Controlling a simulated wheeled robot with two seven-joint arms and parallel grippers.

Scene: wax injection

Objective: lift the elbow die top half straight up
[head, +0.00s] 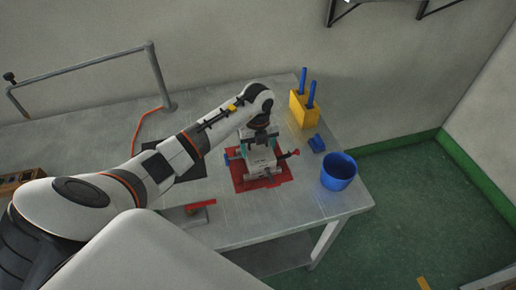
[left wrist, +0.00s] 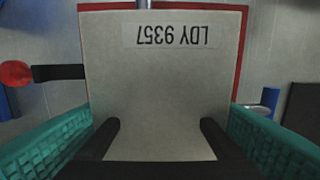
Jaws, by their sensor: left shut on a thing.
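The elbow die (head: 260,166) is a pale grey block on a red mat (head: 284,174), with a red-ended part sticking out at its right. Its flat top half (left wrist: 165,75) fills the middle of the left wrist view, with an upside-down label "LDY 9357" and a dark two-pronged part over its near edge. My left gripper (head: 260,147) is directly above the die, pointing down. Its teal fingers (left wrist: 160,125) are shut on the top half from both sides. I cannot tell whether there is a gap between the halves. My right gripper is not in view.
A blue cup (head: 338,172) stands near the table's right edge, with a small blue object (head: 317,144) behind it. A yellow block (head: 303,109) holds blue-handled tools. A red-handled tool (head: 200,204) lies in front left of the mat. A rail (head: 160,75) stands at the back left.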

